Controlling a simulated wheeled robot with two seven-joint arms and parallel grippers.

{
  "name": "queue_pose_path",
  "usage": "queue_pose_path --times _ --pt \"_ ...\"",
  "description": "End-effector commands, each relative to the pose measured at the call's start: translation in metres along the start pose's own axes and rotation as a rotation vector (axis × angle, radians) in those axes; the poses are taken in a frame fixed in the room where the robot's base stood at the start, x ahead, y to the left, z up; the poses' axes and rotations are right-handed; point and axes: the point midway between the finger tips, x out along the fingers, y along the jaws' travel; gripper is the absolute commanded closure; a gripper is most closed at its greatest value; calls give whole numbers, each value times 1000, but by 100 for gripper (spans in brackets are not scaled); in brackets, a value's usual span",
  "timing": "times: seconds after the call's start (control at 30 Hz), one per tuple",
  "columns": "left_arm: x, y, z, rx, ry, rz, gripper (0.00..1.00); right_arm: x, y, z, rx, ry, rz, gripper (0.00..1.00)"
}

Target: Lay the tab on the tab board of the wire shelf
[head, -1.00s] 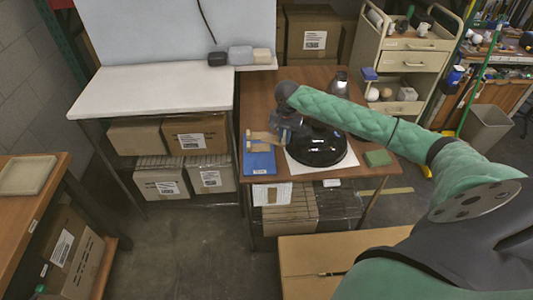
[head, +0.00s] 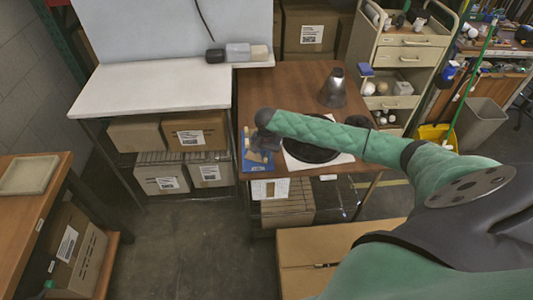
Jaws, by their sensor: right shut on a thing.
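My right gripper (head: 260,151) is at the left front of the brown table (head: 288,84), pointing down over a blue board (head: 249,166). It is shut on a small tan piece that looks like the tab (head: 257,157), just above or touching the board; I cannot tell which. The blue board, probably the tab board, lies at the table's left front edge, partly covered by the gripper. My right arm hides part of the table. My left gripper is out of view.
A black dome (head: 309,152) on a white sheet (head: 293,165) lies right of the gripper, under my arm. A metal cone (head: 333,90) stands behind. A white table (head: 150,86) adjoins on the left. Boxes (head: 287,208) fill the shelf below.

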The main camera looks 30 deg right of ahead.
Motion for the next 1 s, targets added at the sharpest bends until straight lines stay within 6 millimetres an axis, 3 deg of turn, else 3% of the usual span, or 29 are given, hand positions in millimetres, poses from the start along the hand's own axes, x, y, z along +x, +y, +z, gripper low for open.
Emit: queue_pose_path --times 0.3,0.33,0.43,0.77,0.9,1.0 --pt "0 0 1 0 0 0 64 2 0 0 0 0 0 100" --pt "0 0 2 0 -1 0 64 2 0 0 0 0 0 83" --pt "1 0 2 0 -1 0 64 2 0 0 0 0 0 65" --pt "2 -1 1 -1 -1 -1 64 0 0 0 0 1 -1 65" --pt "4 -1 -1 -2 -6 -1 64 -12 -1 -1 0 0 -3 65" --pt "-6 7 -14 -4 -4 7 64 -27 0 -1 -1 2 -3 65"
